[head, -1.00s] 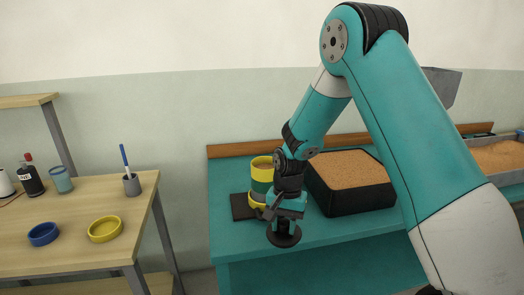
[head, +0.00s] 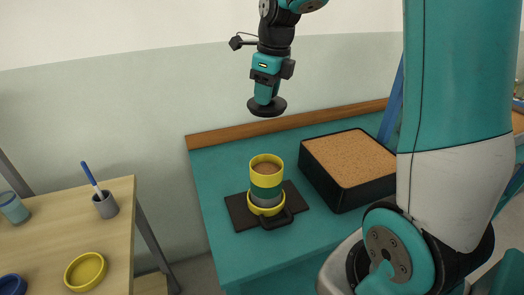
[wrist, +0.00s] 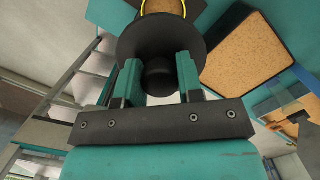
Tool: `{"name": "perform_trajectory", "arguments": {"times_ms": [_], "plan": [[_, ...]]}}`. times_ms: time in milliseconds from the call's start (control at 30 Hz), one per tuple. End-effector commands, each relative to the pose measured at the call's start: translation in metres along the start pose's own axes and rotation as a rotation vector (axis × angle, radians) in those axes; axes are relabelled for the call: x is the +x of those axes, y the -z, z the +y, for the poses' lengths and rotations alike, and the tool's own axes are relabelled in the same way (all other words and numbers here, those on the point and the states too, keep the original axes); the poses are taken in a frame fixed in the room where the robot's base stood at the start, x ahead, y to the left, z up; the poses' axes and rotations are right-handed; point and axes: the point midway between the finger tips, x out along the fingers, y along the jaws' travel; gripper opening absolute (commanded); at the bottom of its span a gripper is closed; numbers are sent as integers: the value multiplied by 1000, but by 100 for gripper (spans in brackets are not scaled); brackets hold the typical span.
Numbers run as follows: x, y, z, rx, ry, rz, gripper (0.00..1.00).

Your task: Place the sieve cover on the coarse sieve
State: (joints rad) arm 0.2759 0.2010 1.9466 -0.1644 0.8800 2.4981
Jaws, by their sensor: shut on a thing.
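My gripper (head: 266,92) is shut on the black sieve cover (head: 267,108), a round disc, by its knob. In the wrist view, the two teal fingers (wrist: 158,82) stand either side of the knob, and the cover (wrist: 150,40) spreads beyond them. The cover hangs roughly level in the air, well above the bench. Below it stands a sieve stack with a yellow top ring, apparently the coarse sieve (head: 266,160), open and holding brown grains. Green and grey rings sit under it. In the wrist view the cover hides most of the stack.
The stack stands on a dark base plate (head: 240,212) with a black handle (head: 281,220) in front. A black tray of sand (head: 350,160) is close on the right. A wooden table (head: 120,225) at left carries a yellow ring (head: 86,272) and a grey pen cup (head: 106,206).

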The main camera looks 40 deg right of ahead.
Motion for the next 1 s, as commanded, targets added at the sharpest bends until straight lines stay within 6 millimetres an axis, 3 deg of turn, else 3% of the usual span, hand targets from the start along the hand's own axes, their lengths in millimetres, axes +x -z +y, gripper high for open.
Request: {"name": "perform_trajectory", "arguments": {"times_ms": [200, 400, 833, 1000], "plan": [[64, 11, 0, 2, -6, 6, 10], [110, 17, 1, -2, -4, 4, 10], [160, 24, 1, -4, -2, 2, 10], [165, 24, 1, -5, 0, -1, 10]]}}
